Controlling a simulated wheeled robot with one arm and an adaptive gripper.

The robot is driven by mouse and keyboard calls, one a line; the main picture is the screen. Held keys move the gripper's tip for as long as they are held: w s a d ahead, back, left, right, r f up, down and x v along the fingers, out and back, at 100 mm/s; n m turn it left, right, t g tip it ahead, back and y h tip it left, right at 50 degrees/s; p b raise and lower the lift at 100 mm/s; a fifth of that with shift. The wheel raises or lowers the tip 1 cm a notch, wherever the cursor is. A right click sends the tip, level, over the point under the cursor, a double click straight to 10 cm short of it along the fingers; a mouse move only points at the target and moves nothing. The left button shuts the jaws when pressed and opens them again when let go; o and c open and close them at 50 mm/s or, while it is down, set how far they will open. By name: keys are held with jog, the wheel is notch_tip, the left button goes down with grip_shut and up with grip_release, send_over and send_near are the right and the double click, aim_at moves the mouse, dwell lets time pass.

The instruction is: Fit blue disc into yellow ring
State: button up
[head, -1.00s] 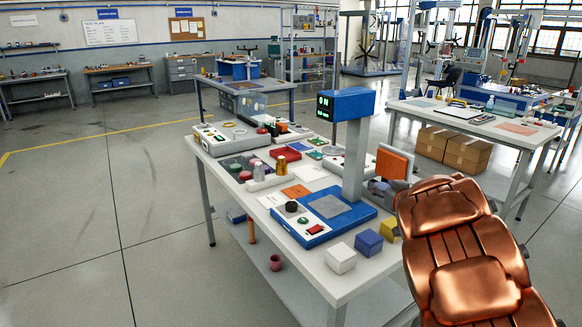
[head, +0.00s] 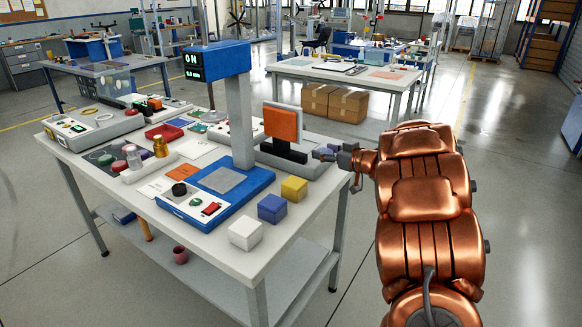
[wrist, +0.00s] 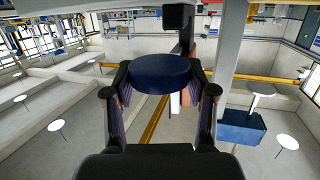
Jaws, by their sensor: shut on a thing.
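The blue disc (wrist: 162,74) shows in the wrist view, held between the two dark fingers of my gripper (wrist: 162,88). In the head view my gripper (head: 330,154) is at the right edge of the workbench, beside the orange panel; the disc is too small to make out clearly there. A thin yellowish ring (head: 88,112) lies on the left end of the bench, far from my gripper. I cannot tell for sure that it is the yellow ring.
The workbench (head: 165,264) carries a blue scale-like device (head: 215,196) with a tall post, an orange panel (head: 281,123) on a stand, and white, blue (head: 272,208) and yellow (head: 294,189) cubes. Several small jars stand further left. The floor at right is clear.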

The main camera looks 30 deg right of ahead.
aim_at(317, 176)
notch_tip(317, 176, down, 5)
jog(key=shift+f, duration=0.2)
jog(key=shift+s+f, duration=0.1)
jog(key=shift+f, duration=0.4)
jog(key=c, duration=0.4)
notch_tip(317, 176, down, 4)
jog(key=shift+r+b, duration=0.2)
jog(key=shift+b, duration=0.1)
grip_shut()
jog(key=o, duration=1.6)
grip_release()
jog(key=shift+r, duration=0.25)
jog(key=v, duration=1.1)
jog(key=shift+s+d+r, duration=0.1)
jog(key=shift+s+d, duration=0.05)
jog(key=shift+s, duration=0.25)
